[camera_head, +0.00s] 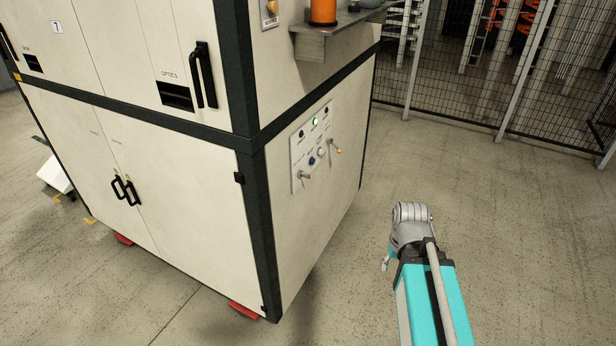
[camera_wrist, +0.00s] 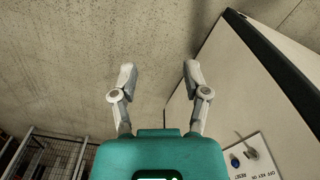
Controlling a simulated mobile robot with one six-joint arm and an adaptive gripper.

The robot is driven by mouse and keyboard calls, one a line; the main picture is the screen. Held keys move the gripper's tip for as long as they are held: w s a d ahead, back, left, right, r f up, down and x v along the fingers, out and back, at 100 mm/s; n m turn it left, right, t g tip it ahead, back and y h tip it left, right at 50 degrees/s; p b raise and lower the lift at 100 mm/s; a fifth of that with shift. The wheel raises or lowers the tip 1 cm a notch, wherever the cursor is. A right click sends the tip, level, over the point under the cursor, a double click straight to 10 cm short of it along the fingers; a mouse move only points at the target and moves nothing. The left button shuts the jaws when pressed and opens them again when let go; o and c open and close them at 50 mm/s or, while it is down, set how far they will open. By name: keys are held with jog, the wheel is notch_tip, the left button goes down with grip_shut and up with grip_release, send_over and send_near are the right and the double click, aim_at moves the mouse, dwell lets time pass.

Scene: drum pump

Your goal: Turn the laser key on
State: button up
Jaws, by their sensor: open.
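A white control panel (camera_head: 298,152) is on the side face of the cabinet. It carries a lit green lamp (camera_head: 315,121), a blue button (camera_head: 312,161), a silver key-like switch (camera_head: 304,175) at lower left and a yellow-tipped one (camera_head: 336,147) at right. Which one is the laser key cannot be read in the head view. In the wrist view the panel (camera_wrist: 281,153) is partly cut off at lower right, with a silver switch (camera_wrist: 250,153) near "KEY" lettering; its setting is unclear. My gripper (camera_wrist: 159,74) is open and empty, apart from the panel, over the floor.
The cream cabinet (camera_head: 180,165) has dark edges and stands left of my arm. A metal shelf (camera_head: 325,45) juts out above the panel, with an orange container (camera_head: 323,11) on it. A mesh fence (camera_head: 500,90) stands at the back right. The floor around my arm is clear.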

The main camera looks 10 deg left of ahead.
jog(key=shift+o, duration=0.9)
jog(key=shift+w+f, duration=0.1)
jog(key=n+t+y+b, duration=0.2)
jog(key=t+y+b, duration=0.4)
jog(key=y+b, duration=1.4)
send_near(305, 176)
jog(key=s+d+r+h+b, duration=0.1)
jog(key=d+r+h+b, duration=0.1)
jog(key=d+h+b, duration=0.15)
jog(key=shift+f, duration=0.1)
jog(key=x, duration=1.3)
jog(key=shift+w+a+r, duration=0.2)
jog(key=shift+a+r, duration=0.05)
jog(key=shift+a, duration=0.1)
